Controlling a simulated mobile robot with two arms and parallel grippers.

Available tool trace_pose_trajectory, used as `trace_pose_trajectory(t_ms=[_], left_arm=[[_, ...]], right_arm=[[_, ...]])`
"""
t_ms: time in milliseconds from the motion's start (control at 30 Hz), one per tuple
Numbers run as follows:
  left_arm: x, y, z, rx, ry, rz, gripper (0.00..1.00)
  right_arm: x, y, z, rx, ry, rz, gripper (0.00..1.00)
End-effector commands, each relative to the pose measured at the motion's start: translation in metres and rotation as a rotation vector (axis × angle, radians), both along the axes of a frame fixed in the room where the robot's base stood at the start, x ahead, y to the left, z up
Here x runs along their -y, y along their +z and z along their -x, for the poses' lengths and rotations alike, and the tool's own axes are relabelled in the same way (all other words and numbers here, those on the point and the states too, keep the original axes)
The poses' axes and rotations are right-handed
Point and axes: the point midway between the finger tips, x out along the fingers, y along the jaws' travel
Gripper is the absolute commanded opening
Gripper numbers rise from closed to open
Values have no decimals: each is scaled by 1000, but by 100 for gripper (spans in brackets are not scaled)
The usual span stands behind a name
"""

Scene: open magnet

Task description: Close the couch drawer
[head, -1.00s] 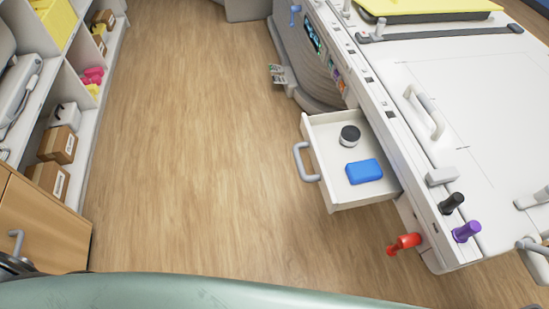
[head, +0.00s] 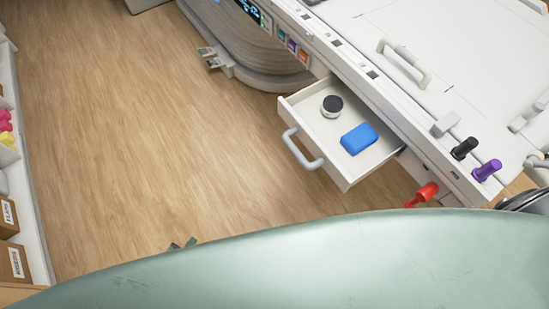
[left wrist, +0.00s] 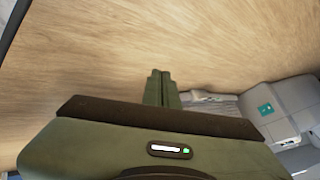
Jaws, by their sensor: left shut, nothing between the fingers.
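The couch drawer (head: 352,174) stands pulled out from the side of the white couch (head: 450,60), with its grey handle (head: 300,152) on the front. In it lie a round black-and-white jar (head: 332,106) and a blue block (head: 359,139). In the head view only the tips of my left gripper (head: 184,243) show past my green body, low and left of the drawer, apart from it. In the left wrist view my left gripper (left wrist: 161,76) is shut and empty over the wood floor. My right gripper is not in view.
A red knob (head: 424,194), a black knob (head: 465,148) and a purple knob (head: 487,170) stick out at the couch's near end. Pedals (head: 210,57) stand by its base. Shelves with boxes (head: 8,218) line the left. The floor between is clear.

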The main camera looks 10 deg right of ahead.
Motion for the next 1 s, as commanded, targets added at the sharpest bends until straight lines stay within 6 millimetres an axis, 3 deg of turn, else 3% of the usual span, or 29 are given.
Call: trace_pose_trajectory(t_ms=[33,100,167,233,300,400,500,600,700,867,1000], left_arm=[[8,17,-26,81,-82,-13,0],[28,49,-59,210,-222,-36,0],[51,84,-84,342,-366,-59,0],[86,131,-103,513,-560,-88,0],[125,179,-106,691,-765,-116,0],[171,235,-87,910,-1022,-149,0],[200,269,-61,1063,-1199,-167,0],[214,287,-42,1147,-1297,-174,0],[221,293,-37,1179,-1330,-177,0],[240,292,-44,1183,-1329,-176,0],[267,288,-54,1182,-1328,-175,0]], right_arm=[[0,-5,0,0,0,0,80],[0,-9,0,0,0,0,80],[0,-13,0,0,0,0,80],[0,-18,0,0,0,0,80],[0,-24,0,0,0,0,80],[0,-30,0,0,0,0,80],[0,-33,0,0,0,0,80],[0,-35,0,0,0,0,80],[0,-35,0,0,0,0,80],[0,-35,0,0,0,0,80],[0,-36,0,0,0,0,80]])
